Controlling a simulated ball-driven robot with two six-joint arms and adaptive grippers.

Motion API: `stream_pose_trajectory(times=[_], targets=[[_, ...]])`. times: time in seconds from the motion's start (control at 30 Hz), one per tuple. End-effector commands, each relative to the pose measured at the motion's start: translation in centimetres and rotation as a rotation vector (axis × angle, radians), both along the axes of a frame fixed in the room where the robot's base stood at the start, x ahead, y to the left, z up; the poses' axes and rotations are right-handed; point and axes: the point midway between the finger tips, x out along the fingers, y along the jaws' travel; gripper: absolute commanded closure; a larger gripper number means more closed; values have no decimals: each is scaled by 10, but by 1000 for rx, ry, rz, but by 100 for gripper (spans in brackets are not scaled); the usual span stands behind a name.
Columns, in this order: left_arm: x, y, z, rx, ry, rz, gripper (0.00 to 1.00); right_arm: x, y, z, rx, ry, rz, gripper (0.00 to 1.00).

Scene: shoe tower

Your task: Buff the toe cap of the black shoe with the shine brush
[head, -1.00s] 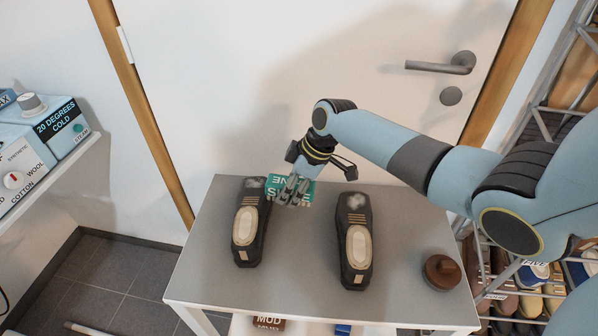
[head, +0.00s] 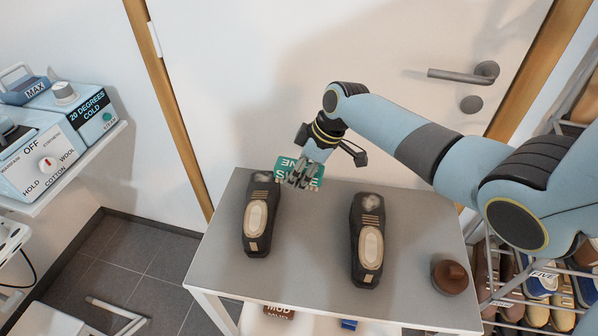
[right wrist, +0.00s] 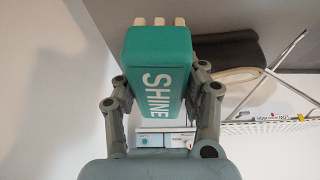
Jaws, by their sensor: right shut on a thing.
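My right gripper (head: 300,180) is shut on the teal shine brush (head: 312,168), whose label shows in the head view. In the right wrist view the brush (right wrist: 158,70) sits between both fingers, with pale bristle tufts at its far end. Two black shoes stand on the grey table. Part of a black shoe (right wrist: 232,50) shows beside the brush. My left gripper is not in view.
A round brown tin or knob-topped object (head: 450,277) stands at the table's right. The table (head: 300,262) is bare between the shoes. A door is behind, a shelf with a blue appliance (head: 90,118) at left, a shoe rack (head: 540,290) at right.

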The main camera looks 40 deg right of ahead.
Motion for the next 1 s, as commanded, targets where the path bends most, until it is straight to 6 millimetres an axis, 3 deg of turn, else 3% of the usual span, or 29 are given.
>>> stream_pose_trajectory(times=[0.13,0.53,0.83,1.0], targets=[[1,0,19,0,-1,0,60,0,0,20,0,0,0,100],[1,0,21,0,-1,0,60,0,0,22,0,0,0,100],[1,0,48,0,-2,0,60,0,-1,50,-1,-1,0,100],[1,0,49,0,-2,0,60,-1,-1,51,0,0,0,100]])
